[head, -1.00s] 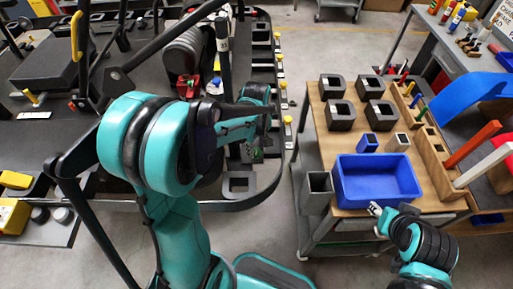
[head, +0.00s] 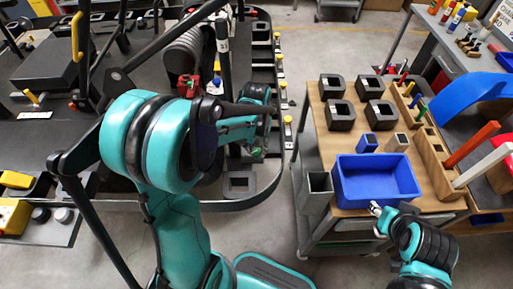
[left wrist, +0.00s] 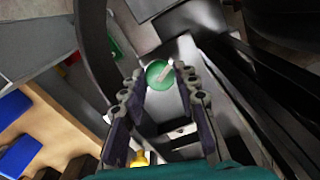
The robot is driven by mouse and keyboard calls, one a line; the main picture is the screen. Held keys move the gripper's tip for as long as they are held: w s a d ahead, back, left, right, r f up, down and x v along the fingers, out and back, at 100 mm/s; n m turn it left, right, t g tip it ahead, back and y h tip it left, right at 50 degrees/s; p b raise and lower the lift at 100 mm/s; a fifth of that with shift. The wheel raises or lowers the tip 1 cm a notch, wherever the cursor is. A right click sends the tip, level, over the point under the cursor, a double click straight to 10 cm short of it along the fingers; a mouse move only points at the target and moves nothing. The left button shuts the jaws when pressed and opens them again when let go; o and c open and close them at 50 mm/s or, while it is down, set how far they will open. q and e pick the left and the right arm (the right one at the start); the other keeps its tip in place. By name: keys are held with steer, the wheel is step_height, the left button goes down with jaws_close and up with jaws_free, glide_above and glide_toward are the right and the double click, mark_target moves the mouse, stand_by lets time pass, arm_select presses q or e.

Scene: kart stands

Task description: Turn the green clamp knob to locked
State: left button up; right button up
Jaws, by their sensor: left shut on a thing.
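The green clamp knob (left wrist: 159,74) is a round green disc with a pale bar across it. It sits on the dark kart frame in the left wrist view. A small green part of it shows in the head view (head: 257,154), below my left arm. My left gripper (left wrist: 161,71) is shut on the knob, with one fingertip on each side of its rim. I cannot read any locked mark. My right gripper (head: 376,209) is at the front edge of the blue bin, small in the head view, and its fingers are unclear.
The kart's black rail curves around the knob, with a square socket (head: 239,185) nearby. To the right, a wooden-topped cart carries a blue bin (head: 374,187) and several black blocks (head: 341,116). Clear floor (head: 283,215) lies between kart and cart.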

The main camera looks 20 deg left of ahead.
mark_target(257, 151)
arm_select(q)
steer(key=m, duration=0.5)
steer(key=shift+m, duration=0.3)
stand_by(0.4)
steer(key=o, duration=1.2)
steer(key=shift+c, duration=0.2)
steer(key=shift+r, duration=0.15)
step_height(257, 151, up, 12)
